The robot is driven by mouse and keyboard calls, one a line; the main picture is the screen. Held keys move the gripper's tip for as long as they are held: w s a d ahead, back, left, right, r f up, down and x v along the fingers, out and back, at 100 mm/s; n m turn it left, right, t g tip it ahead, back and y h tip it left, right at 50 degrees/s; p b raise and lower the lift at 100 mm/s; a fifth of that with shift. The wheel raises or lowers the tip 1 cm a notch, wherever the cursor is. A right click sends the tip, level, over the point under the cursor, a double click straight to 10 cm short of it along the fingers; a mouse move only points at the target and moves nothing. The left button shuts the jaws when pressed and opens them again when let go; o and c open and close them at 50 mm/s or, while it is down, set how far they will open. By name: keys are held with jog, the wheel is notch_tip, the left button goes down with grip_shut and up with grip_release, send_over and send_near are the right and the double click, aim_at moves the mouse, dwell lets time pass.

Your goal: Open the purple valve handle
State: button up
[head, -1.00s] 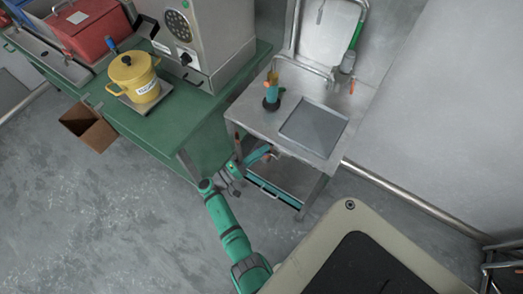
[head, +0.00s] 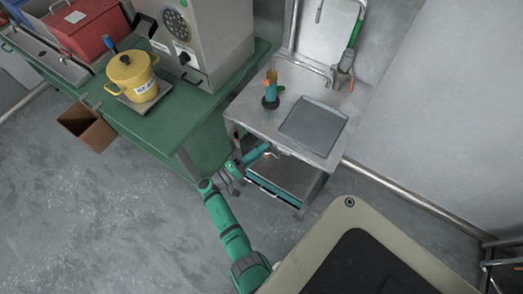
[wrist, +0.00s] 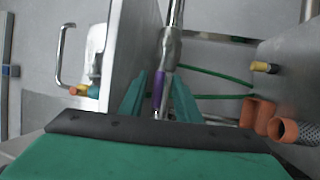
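The purple valve handle (wrist: 157,90) shows in the wrist view as a narrow upright strip beside a metal pipe (wrist: 169,48). My gripper (wrist: 161,83) has its two teal fingers apart, one on each side of the handle in the picture. Gaps show between the handle and both fingers. I cannot tell how far the handle reaches between them. In the head view my gripper (head: 267,150) is low at the front edge of the metal sink table (head: 250,113). The handle is hidden there.
A metal panel (wrist: 118,55) stands close left of my gripper in the wrist view. Orange pipe ends (wrist: 262,112) and a yellow-tipped fitting (wrist: 263,67) are at right. In the head view, a green bench (head: 190,118) holds a yellow pot (head: 132,72). Open floor (head: 110,215) lies left.

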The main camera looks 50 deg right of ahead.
jog(key=v, duration=1)
jog(key=shift+a, duration=0.3)
jog(key=shift+w, duration=0.1)
